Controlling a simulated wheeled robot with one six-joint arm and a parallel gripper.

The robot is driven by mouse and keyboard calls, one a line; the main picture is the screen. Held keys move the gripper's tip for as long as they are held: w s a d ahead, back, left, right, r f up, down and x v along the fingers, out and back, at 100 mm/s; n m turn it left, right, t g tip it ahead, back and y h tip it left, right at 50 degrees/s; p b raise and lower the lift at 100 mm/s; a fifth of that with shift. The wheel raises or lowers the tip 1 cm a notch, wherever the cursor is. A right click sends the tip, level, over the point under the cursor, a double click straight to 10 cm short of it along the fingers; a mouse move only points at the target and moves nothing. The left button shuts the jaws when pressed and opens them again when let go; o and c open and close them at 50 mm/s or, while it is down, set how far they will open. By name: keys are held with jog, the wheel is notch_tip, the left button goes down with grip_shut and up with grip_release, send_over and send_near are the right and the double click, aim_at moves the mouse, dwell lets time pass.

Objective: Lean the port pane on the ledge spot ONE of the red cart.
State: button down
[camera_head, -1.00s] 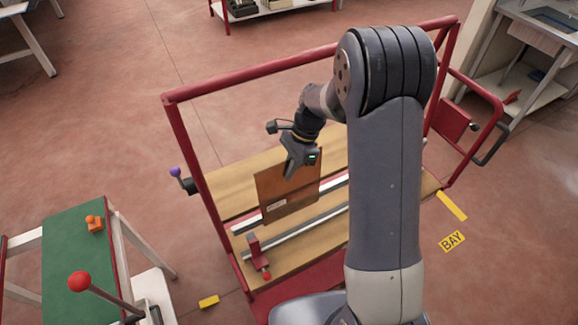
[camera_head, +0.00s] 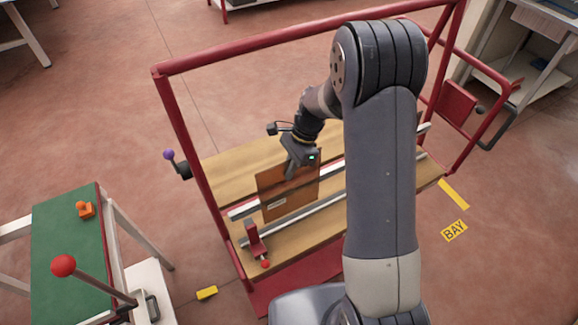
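The pane (camera_head: 284,196) is a brown, see-through sheet with a small white label near its lower left. It stands nearly upright over the wooden deck of the red cart (camera_head: 250,168), by the two pale ledge rails (camera_head: 310,214). My gripper (camera_head: 297,168) is shut on the pane's top edge from above. Whether the pane's lower edge touches a rail I cannot tell. My arm hides the right part of the deck. No spot mark ONE is readable here.
A red stop block (camera_head: 255,240) stands at the rails' left end. The cart's red frame (camera_head: 300,60) rises behind and at the sides. A green-topped table (camera_head: 65,240) with an orange item (camera_head: 85,209) and a red-knobbed lever (camera_head: 64,266) stands at left.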

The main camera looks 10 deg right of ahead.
aim_at(290, 185)
jog(key=shift+s+f+b, duration=0.1)
jog(key=shift+f+b, duration=1.1)
jog(key=shift+f, duration=0.75)
jog(key=shift+f+b, duration=0.35)
jog(key=shift+f, duration=0.2)
jog(key=c, duration=1.5)
grip_release()
jog(key=shift+c, duration=0.2)
jog(key=v, duration=1)
jog(key=shift+d+r+b, duration=0.15)
jog(key=shift+r+b, duration=0.2)
jog(key=x, duration=1)
jog(key=shift+f+p, duration=0.3)
jog(key=shift+p, duration=0.05)
jog(key=shift+r, duration=0.15)
